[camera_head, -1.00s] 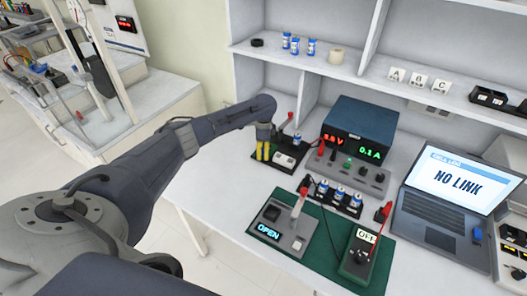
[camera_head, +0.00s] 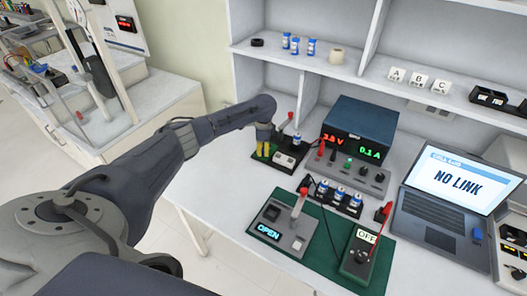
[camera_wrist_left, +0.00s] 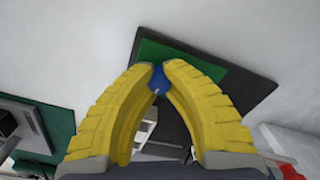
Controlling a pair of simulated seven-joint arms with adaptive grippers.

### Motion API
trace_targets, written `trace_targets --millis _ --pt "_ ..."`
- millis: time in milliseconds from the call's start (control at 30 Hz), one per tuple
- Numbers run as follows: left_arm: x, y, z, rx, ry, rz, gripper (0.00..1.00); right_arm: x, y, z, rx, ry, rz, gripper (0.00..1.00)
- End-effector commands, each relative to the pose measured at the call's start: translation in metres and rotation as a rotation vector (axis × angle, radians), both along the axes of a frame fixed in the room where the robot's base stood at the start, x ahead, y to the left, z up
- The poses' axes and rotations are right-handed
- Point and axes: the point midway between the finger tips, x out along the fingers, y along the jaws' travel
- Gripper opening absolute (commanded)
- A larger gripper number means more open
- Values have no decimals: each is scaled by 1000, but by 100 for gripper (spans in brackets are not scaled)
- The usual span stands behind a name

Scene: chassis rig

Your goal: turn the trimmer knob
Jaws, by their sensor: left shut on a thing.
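My left gripper (camera_head: 262,154) points down over a black board (camera_head: 290,168) with a green patch at the back left of the bench. In the left wrist view, its yellow fingers (camera_wrist_left: 158,75) close on a small blue knob (camera_wrist_left: 158,83), seen between the fingertips. The fingers hide most of the knob, so its angle cannot be read. The green patch (camera_wrist_left: 205,66) and dark board edge (camera_wrist_left: 232,80) lie just beyond the tips. The blue power supply (camera_head: 365,128) shows a red voltage reading near 3.8 V and a green 0.1 A. My right gripper is out of view.
A red-handled lever (camera_head: 284,127) stands on the board just right of my gripper. A green mat (camera_head: 322,262) holds a unit reading OPEN (camera_head: 283,230) and a box marked OFF (camera_head: 360,253). The laptop (camera_head: 440,200) reads NO LINK. The bench's front left is clear.

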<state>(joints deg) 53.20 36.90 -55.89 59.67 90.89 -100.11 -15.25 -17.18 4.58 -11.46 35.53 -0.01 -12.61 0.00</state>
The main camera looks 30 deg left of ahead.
Motion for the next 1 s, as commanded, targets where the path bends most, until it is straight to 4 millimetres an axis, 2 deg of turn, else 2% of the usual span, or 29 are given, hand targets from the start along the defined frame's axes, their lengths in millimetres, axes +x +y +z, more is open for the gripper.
trace_targets --millis 367,700,733,1000 --pt "0 0 1 -1 -1 191 0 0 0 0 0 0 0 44" --pt "1 0 1 0 -1 208 0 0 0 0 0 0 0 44" --pt "1 0 1 0 -1 208 12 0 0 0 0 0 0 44" --pt "0 0 0 -1 -1 207 43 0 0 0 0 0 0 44"
